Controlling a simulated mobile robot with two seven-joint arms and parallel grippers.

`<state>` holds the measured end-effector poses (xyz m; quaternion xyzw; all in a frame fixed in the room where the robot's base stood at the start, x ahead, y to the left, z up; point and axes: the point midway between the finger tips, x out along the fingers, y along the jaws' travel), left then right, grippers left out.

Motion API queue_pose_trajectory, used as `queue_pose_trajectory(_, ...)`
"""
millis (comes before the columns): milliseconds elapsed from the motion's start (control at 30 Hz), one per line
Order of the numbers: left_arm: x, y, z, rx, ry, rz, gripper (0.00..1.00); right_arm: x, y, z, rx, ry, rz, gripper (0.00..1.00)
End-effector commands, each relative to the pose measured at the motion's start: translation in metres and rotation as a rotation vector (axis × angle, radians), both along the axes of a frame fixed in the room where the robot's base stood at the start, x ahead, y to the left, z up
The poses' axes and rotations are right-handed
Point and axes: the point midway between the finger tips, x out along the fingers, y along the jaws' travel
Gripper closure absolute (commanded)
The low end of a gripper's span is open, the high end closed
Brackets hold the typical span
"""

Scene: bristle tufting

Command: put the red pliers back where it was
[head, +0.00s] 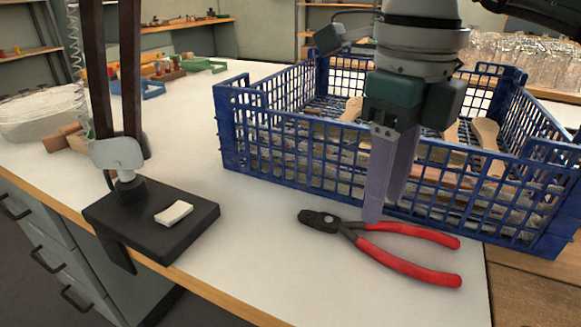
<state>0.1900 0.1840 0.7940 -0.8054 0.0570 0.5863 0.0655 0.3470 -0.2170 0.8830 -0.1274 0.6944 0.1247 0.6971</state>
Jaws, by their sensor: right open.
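The red-handled pliers (400,246) lie on the white bench top, in front of the blue crate. Their dark jaws point left and their two red handles spread to the right. My right gripper (386,208) hangs point-down from above, just behind the pliers, between them and the crate's front wall. Its pale purple fingers are open with nothing seen between them. One fingertip overlaps the pliers near the pivot in the picture; I cannot tell whether it touches. My left gripper is not in view.
The blue crate (290,178) holds wooden brush pieces. A black stand (150,225) with a small white block (174,213) is at the left. Bare bench (260,245) lies between stand and pliers. Small trays and wood blocks are farther back.

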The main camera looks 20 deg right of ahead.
Motion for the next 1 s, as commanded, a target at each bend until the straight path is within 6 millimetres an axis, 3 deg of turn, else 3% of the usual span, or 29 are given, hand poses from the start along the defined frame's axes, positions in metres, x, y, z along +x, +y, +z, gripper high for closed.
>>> queue_pose_trajectory(100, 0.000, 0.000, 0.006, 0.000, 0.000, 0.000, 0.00, 0.001, 0.000, 0.028, 0.000, -0.005, 0.000, 0.53)
queue_pose_trajectory(300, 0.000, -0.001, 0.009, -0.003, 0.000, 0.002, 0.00, 0.000, 0.000, 0.050, -0.001, -0.001, -0.002, 0.53)
queue_pose_trajectory(867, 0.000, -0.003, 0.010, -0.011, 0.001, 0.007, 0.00, 0.000, 0.001, 0.054, 0.004, 0.000, 0.001, 0.53)
queue_pose_trajectory(967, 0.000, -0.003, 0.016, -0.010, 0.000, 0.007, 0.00, -0.002, 0.019, 0.055, 0.071, -0.003, 0.029, 0.53)
queue_pose_trajectory(1000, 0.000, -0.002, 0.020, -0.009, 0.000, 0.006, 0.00, -0.004, 0.034, 0.057, 0.131, -0.006, 0.052, 0.53)
